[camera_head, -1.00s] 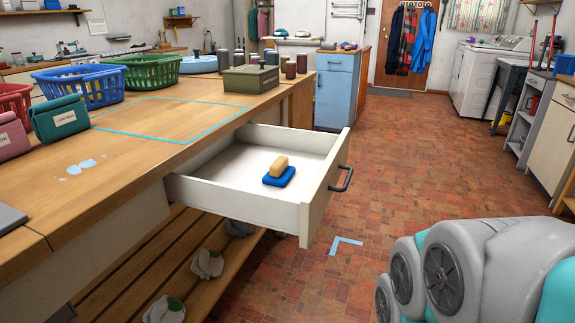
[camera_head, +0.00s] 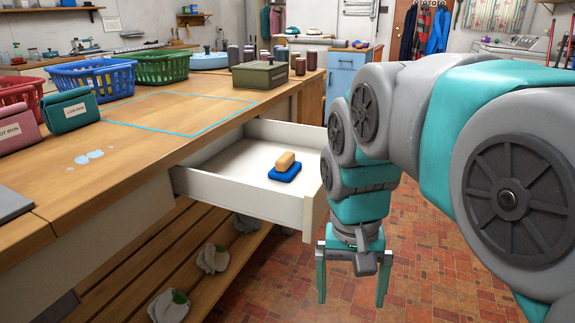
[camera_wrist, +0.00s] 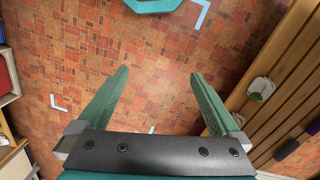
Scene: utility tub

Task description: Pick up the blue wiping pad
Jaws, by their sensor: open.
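The blue wiping pad (camera_head: 284,174) lies flat in the open white drawer (camera_head: 233,186) under the worktop. My gripper (camera_head: 352,292) hangs open and empty in front of the drawer, to the right of the pad and lower in the picture. In the wrist view my gripper (camera_wrist: 160,92) points down at the brick floor, with its fingers wide apart. The pad does not show there.
The worktop (camera_head: 150,135) carries a blue basket (camera_head: 92,80), a green basket (camera_head: 160,68), a green box (camera_head: 260,75) and several dark jars. Slatted shelves with pale cloth bundles (camera_head: 213,258) run below the drawer. The brick floor (camera_head: 440,250) at right is open.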

